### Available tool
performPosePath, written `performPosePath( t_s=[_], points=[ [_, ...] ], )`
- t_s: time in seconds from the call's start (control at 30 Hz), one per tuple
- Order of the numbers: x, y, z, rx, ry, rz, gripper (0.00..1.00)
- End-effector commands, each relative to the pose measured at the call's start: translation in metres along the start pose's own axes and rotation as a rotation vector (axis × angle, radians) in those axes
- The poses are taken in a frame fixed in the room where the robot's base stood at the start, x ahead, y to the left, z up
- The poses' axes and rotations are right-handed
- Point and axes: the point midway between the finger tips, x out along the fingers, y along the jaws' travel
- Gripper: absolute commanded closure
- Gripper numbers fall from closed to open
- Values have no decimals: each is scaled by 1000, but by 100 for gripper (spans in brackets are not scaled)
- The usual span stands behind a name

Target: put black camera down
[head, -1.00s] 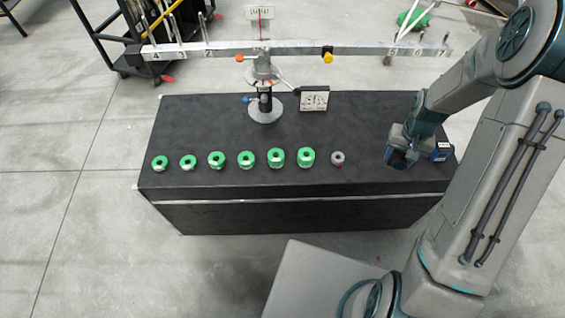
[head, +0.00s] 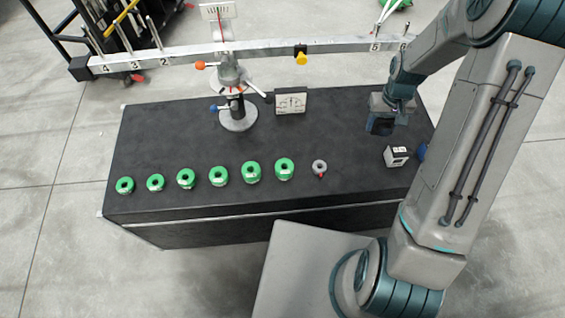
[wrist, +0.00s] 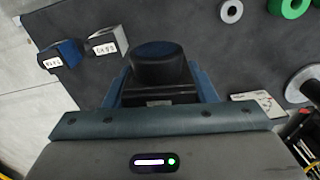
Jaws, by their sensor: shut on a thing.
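My gripper (wrist: 160,85) is shut on the black camera (wrist: 158,62), a dark rounded body with a round black end facing the wrist camera. In the head view my gripper (head: 384,112) is over the right part of the black table (head: 300,140), with the dark camera (head: 380,125) at its tip. The camera appears to be above the table top; I cannot tell the exact gap. The lower side of the camera is hidden in the wrist view.
A white-faced block (head: 396,156) and a blue block (head: 422,151) stand near the table's right edge. Several green rings (head: 219,176) and a grey ring (head: 319,167) line the front. The table's middle is clear.

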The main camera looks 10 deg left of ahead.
Motion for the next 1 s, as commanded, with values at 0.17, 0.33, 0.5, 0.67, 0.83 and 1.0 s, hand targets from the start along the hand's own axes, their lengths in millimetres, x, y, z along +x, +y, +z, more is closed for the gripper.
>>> performPosePath(
  t_s=[0.17, 0.33, 0.5, 0.67, 0.83, 1.0],
  points=[
    [32, 22, -6, -286, 4, 3, 71],
    [48, 42, -9, -578, 5, 4, 71],
    [63, 62, -8, -869, 3, 4, 71],
    [76, 80, -5, -1145, 3, 4, 71],
    [86, 96, -1, -1415, 2, 5, 71],
    [90, 107, 4, -1602, 1, 2, 71]
  ],
)
